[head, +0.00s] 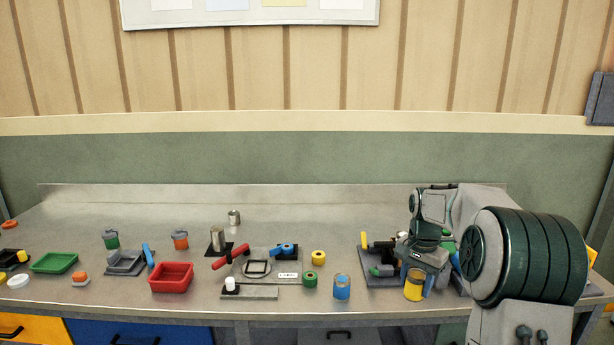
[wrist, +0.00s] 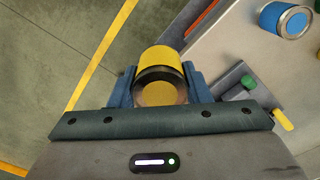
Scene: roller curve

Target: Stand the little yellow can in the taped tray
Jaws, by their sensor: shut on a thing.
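The yellow can (head: 414,287) is between the blue fingers of my gripper (head: 415,283), at the bench's front edge on the right. In the wrist view the can (wrist: 161,60) has a dark rim and one end facing the camera; my gripper (wrist: 160,88) is shut on it, a finger on each side. Floor shows behind it in that view. A green tray (head: 54,262) and a red tray (head: 171,278) sit on the left of the bench. A dark tray (head: 10,257) is at the far left edge, partly cut off. I cannot make out which tray is taped.
A blue can (head: 342,287) stands left of my gripper and also shows in the wrist view (wrist: 285,20). A green roll (head: 310,279) and a yellow roll (head: 318,257) are further left. A dark fixture (head: 380,270) with coloured handles is beside my gripper. The back of the bench is mostly clear.

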